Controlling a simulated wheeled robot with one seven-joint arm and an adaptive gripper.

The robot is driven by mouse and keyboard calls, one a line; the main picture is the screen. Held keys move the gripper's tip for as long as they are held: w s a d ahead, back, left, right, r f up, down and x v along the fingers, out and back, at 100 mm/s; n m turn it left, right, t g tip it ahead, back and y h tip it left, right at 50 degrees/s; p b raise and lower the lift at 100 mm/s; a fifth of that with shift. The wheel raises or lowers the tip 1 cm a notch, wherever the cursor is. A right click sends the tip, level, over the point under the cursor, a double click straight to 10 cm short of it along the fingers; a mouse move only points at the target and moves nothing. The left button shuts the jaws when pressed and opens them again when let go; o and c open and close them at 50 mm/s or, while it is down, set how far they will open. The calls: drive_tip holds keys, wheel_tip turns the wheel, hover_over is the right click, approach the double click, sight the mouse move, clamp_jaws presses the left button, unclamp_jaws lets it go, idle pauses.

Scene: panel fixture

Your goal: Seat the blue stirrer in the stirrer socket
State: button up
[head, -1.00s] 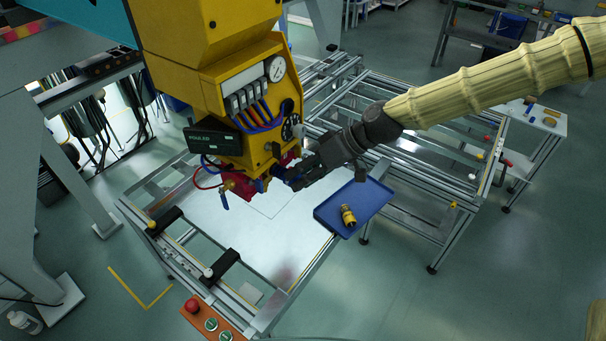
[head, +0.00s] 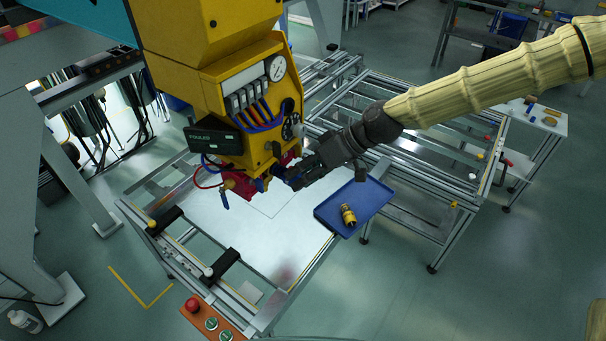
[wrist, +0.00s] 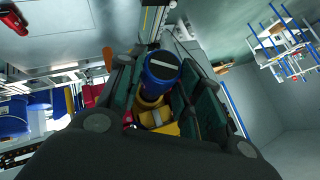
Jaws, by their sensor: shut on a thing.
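My gripper (head: 292,178) is beside the lower front of the yellow machine head, to the right of its red part (head: 241,182). In the wrist view my gripper (wrist: 158,82) is shut on the blue stirrer (wrist: 161,68). The stirrer shows as a blue cylinder with a dark end and a pale stripe, with a yellow section below it between the fingers. In the head view the stirrer is mostly hidden by the fingers. I cannot make out the stirrer socket or tell whether the stirrer touches it.
The yellow machine head (head: 215,72) carries a gauge (head: 277,68), hoses and a dark display (head: 213,141). A blue tray (head: 369,197) with a yellow-and-black part (head: 348,215) sits right of the white plate (head: 280,235). An orange button panel (head: 212,320) is at the front.

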drive_tip(key=shift+w+a, duration=0.55)
drive_tip(key=shift+a, duration=0.15)
drive_tip(key=shift+w+a, duration=0.5)
drive_tip(key=shift+a, duration=0.2)
idle(0.8)
drive_tip(key=shift+s+d, duration=0.2)
drive_tip(key=shift+s, duration=0.05)
idle(0.4)
drive_tip(key=shift+s+d, duration=0.75)
drive_tip(key=shift+d, duration=0.35)
drive_tip(key=shift+s+d, duration=0.1)
